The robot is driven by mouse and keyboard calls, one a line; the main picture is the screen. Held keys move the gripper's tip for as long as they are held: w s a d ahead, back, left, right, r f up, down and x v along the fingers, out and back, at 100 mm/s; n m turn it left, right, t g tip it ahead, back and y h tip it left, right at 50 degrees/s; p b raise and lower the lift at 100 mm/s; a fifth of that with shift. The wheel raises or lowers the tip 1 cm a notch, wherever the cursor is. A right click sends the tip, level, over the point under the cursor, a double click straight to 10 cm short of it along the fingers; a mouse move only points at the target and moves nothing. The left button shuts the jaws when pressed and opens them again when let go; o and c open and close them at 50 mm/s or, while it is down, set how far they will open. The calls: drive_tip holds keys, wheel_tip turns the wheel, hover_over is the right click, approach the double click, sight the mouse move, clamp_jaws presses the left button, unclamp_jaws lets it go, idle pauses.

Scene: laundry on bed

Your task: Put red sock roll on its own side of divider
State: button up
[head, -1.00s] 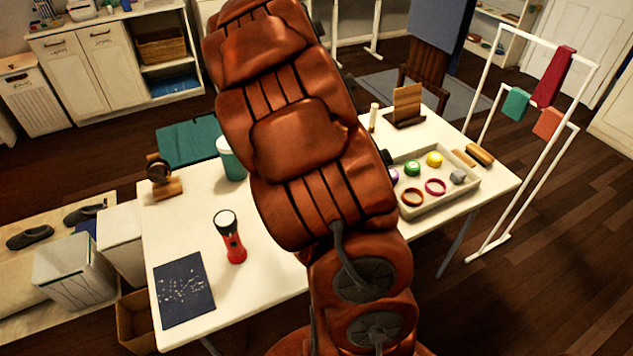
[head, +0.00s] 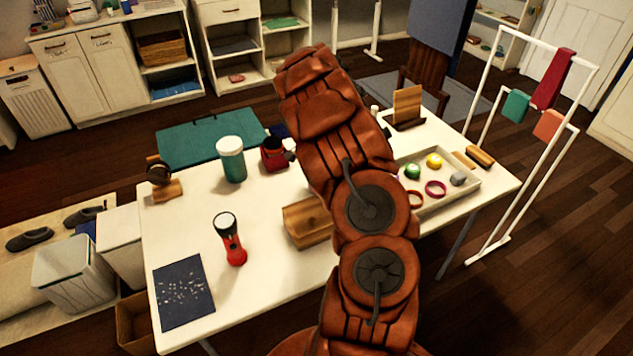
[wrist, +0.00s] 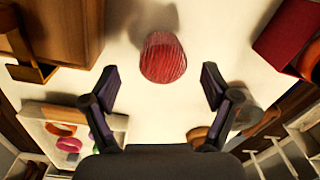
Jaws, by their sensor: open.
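A red, ribbed roll (wrist: 162,58), which looks like the red sock roll, lies on the white table in the wrist view. My gripper (wrist: 161,84) is open, with one finger to each side below the roll in the picture. The roll is beyond the fingertips and not visibly touched. In the head view my arm hides the gripper, and I cannot make out the roll there. I cannot tell which thing is the divider.
A wooden box (head: 307,222) stands beside my arm on the table (head: 190,225). A tray (head: 462,188) with rings and balls lies right. A red flashlight (head: 231,240), a teal cup (head: 231,160) and a dark red object (head: 273,155) stand left.

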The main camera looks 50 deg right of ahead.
drive_tip(key=shift+w+d+f+p, duration=0.15)
drive_tip(key=shift+f+p, duration=0.55)
drive_tip(key=shift+f, duration=0.4)
drive_tip(key=shift+w+f+p, duration=0.15)
drive_tip(key=shift+f+p, duration=0.25)
drive_tip(key=shift+f, duration=1.1)
drive_tip(key=c, duration=1.4)
